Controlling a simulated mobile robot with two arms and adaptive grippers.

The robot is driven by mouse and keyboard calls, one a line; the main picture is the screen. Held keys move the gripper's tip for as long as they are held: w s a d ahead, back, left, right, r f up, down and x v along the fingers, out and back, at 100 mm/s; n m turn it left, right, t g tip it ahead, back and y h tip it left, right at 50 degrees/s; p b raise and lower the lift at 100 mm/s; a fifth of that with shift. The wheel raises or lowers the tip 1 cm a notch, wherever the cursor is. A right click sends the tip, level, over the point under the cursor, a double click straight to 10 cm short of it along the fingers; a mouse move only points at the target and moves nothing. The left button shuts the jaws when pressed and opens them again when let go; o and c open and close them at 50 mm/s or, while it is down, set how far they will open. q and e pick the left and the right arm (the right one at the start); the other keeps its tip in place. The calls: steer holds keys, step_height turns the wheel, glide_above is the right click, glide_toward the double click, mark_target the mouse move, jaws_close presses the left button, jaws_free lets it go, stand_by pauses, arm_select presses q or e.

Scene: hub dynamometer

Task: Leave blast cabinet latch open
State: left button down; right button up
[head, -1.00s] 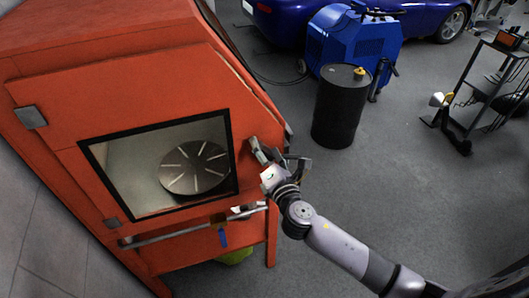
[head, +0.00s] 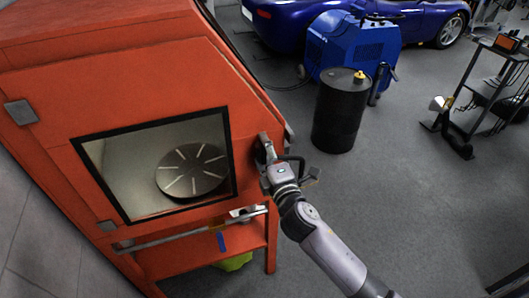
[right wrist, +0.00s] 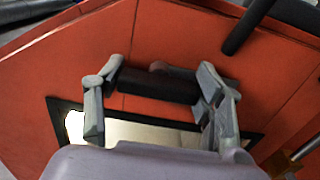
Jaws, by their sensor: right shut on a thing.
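The blast cabinet (head: 80,85) is orange with a dark-framed window (head: 160,165). Its latch handle (right wrist: 158,87) shows as a dark, short bar in the right wrist view, lying across between my fingers in front of the orange face. My right gripper (head: 265,153) is at the cabinet's right edge, beside the window, and is shut on this bar. The fingers hide part of the latch in the head view, and whether the latch is open cannot be told. My left gripper is not in view.
A slotted round disc (head: 191,170) shows inside the window. A long grey bar (head: 180,235) runs below it. A black drum (head: 340,112) and a blue machine (head: 350,50) stand behind on the right. A black cart (head: 485,90) stands farther right. Grey floor between is clear.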

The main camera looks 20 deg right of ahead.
stand_by(0.5)
steer(key=o, duration=1.2)
steer(key=shift+c, duration=0.2)
steer(key=s, duration=1.2)
steer(key=shift+d, duration=0.25)
